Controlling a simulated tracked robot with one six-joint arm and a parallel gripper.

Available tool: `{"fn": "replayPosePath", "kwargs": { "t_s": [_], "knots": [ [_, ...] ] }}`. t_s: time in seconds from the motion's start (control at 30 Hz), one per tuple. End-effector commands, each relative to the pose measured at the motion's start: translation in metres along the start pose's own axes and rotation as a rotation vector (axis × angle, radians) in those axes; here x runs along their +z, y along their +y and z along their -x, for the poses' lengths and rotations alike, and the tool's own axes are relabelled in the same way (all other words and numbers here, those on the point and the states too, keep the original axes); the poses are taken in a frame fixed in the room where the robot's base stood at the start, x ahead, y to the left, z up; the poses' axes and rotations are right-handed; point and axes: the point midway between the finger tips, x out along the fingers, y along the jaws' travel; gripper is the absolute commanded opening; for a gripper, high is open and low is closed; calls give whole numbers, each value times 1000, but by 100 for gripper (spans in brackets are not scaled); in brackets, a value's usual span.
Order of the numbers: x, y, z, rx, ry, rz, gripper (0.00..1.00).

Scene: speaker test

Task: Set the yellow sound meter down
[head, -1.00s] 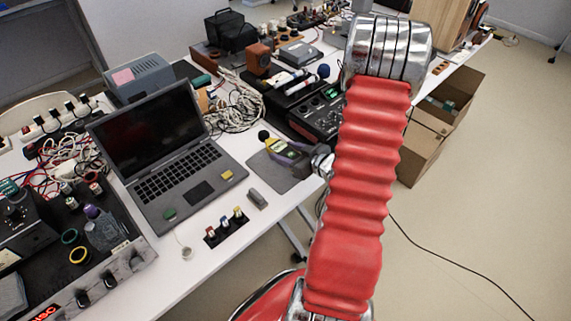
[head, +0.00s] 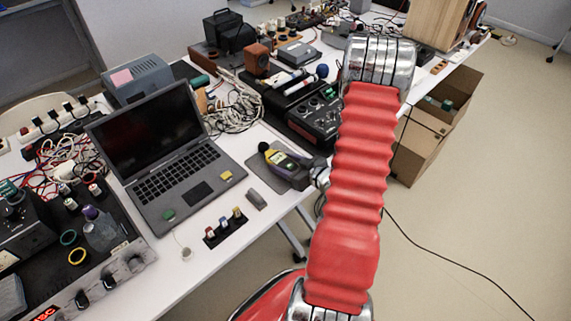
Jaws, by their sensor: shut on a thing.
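The yellow sound meter (head: 279,158) has a yellow and dark body and a black foam ball at its left end. It lies over a dark grey mat (head: 262,180) near the table's front edge, right of the laptop. My gripper (head: 298,175) is at the meter's right end and shut on it. My red arm comes in from the right and hides part of the wrist. I cannot tell whether the meter touches the mat.
The open laptop (head: 180,170) stands to the left. A small grey block (head: 256,200) and a black strip with coloured plugs (head: 225,230) lie in front. A black mixer (head: 316,118) and a cable pile (head: 235,108) are behind. Cardboard boxes (head: 428,135) stand on the floor at right.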

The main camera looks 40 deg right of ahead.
Motion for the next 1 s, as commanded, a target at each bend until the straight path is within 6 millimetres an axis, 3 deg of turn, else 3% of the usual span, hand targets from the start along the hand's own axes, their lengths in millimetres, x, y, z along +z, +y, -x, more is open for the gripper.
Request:
{"fn": "replayPosePath", "kwargs": {
  "t_s": [0.47, 0.5, 0.77, 1.0],
  "knots": [
    [7, 0, -4, -1, 1, 1, 22],
    [8, 0, -4, -1, 0, 1, 52],
    [8, 0, -4, -1, 0, 1, 70],
    [7, 0, -4, -1, 0, 1, 70]
  ]
}}
